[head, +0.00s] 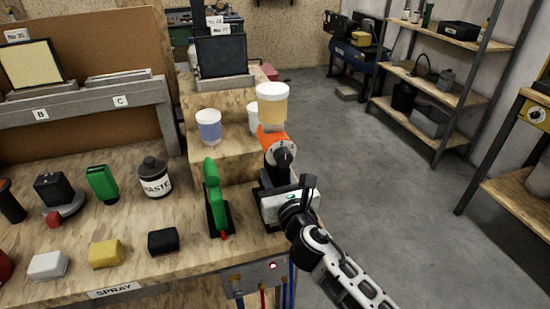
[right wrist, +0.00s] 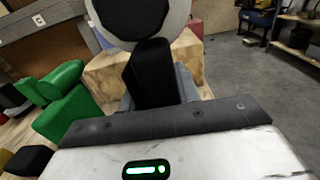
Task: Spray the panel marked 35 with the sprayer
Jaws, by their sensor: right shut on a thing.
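The sprayer (head: 270,135) has an orange and black body, a black knob, and a clear cup of yellowish liquid on top. It stands upright at the right end of the bench. My right gripper (head: 277,196) is shut on its black handle, which also shows in the right wrist view (right wrist: 150,75); the fingertips are mostly hidden. A cream panel (head: 30,64) with a dark frame stands in the rack at far left; its small tag seems to read 35. A dark panel (head: 221,56) stands at the back with other number tags. My left gripper is out of view.
A green tool (head: 213,190) stands close left of the sprayer. The floor (head: 365,165) at right is open.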

